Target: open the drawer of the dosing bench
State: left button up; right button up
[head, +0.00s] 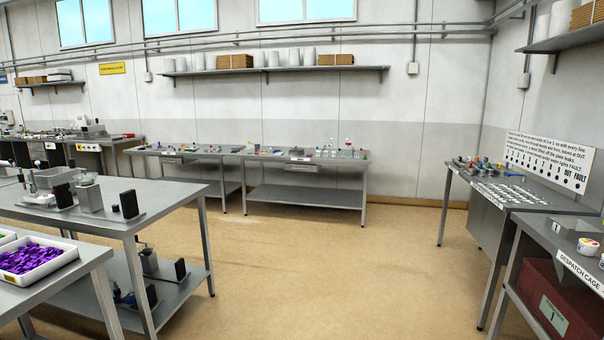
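No label in the head view names a dosing bench, so I cannot tell which bench it is. Two steel benches stand along the back wall. The right one (330,197) has small items and bottles on top and what looks like a shallow drawer front (300,160) under its top edge. The left one (228,187) has a similar small front (170,160) under its top. Both fronts look closed, but they are too small to be sure. Neither of my grippers is in view.
A steel table (160,204) with black and grey devices stands at left, before it a bench with a tray of purple pieces (34,258). At right are a bench with a sign board (548,160) and a "DESPATCH CAGE" bench (580,272) with a red box (560,305). The middle floor (330,270) is clear.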

aim_at(292, 166)
jog(key=z, duration=0.15)
jog(key=i, duration=1.2)
jog(key=z, duration=0.35)
jog(key=i, duration=2.35)
jog(key=z, duration=0.15)
jog(key=i, duration=2.3)
jog(key=u, duration=0.4)
jog(key=i, duration=2.25)
jog(key=u, duration=0.3)
